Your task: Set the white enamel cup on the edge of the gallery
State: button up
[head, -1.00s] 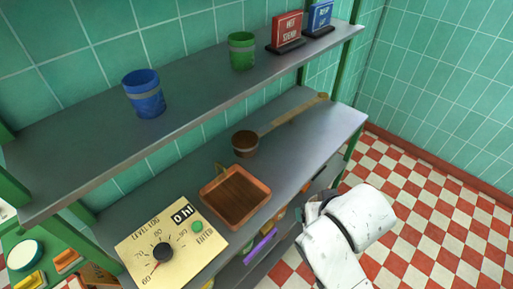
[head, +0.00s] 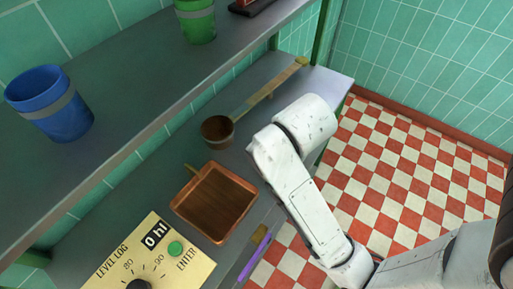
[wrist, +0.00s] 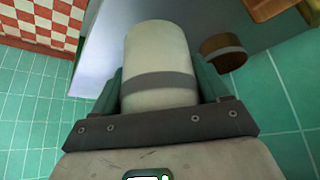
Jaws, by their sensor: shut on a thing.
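The white enamel cup (wrist: 160,55), with a grey band, is between the fingers of my gripper (wrist: 160,85) in the wrist view. My gripper is shut on it. The head view shows my white arm reaching over the lower grey shelf, but my gripper and the cup are hidden there behind the arm. The upper grey shelf (head: 150,110) and the lower shelf (head: 265,75) run along the green tiled wall. I cannot tell which edge is the gallery. In the wrist view the cup appears in front of a grey shelf surface (wrist: 100,50).
A blue cup (head: 50,115) and a green cup (head: 197,25) stand on the upper shelf. A long-handled copper dipper (head: 217,131), a square copper pan (head: 215,205) and a dial panel (head: 150,265) are at the lower shelf. Open checkered floor (head: 400,150) lies right.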

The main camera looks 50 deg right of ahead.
jog(key=w+f, duration=0.2)
jog(key=w+d+f, duration=0.1)
jog(key=w+f, duration=0.1)
jog(key=w+d+f, duration=0.1)
jog(key=w+f, duration=0.1)
jog(key=w, duration=0.1)
jog(key=shift+d+f, duration=0.25)
jog(key=shift+f, duration=0.05)
jog(key=shift+w+d+f+p, duration=0.15)
jog(key=shift+f+p, duration=0.35)
jog(key=shift+f, duration=1.25)
jog(key=shift+f, duration=0.1)
jog(key=o, duration=1.1)
